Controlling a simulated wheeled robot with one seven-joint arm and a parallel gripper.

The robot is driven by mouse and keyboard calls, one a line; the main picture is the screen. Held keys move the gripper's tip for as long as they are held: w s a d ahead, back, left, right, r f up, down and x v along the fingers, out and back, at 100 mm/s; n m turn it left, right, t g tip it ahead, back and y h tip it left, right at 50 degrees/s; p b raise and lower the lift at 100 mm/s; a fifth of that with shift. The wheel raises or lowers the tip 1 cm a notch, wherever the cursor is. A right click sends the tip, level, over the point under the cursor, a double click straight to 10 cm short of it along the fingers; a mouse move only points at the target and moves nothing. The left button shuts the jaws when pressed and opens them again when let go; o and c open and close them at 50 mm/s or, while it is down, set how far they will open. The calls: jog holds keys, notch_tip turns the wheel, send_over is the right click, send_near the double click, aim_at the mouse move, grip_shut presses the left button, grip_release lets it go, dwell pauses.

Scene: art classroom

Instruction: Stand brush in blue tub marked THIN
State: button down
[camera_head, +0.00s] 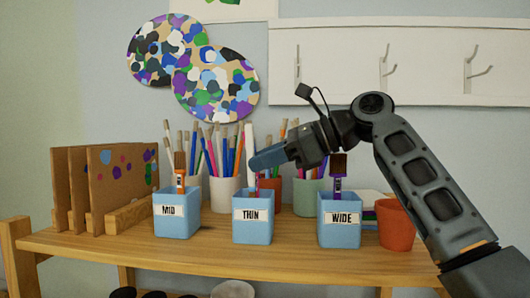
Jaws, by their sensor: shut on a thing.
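The blue tub marked THIN (253,231) stands in the middle of the shelf, between two other blue tubs. My gripper (262,162) is above it, reaching in from the right. It is shut on a thin brush (257,182), of which a short reddish part shows below the fingers, over the tub's opening. The fingers hide the upper part of the brush. The tub's front wall hides whether its lower end is inside or how deep.
Blue tubs marked MID (177,226) and WIDE (339,235) each hold a brush. Cups of pencils and brushes (223,193) stand close behind. A terracotta pot (395,226) is at right, upright boards (113,182) at left. The shelf's front strip (215,258) is clear.

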jog(key=shift+f, duration=0.15)
jog(key=c, duration=1)
grip_release()
jog(key=shift+c, duration=0.2)
jog(key=shift+d, duration=0.1)
jog(key=b+v, duration=0.1)
jog(key=v, duration=0.6)
jog(key=shift+d, duration=0.3)
jog(key=shift+s, duration=0.1)
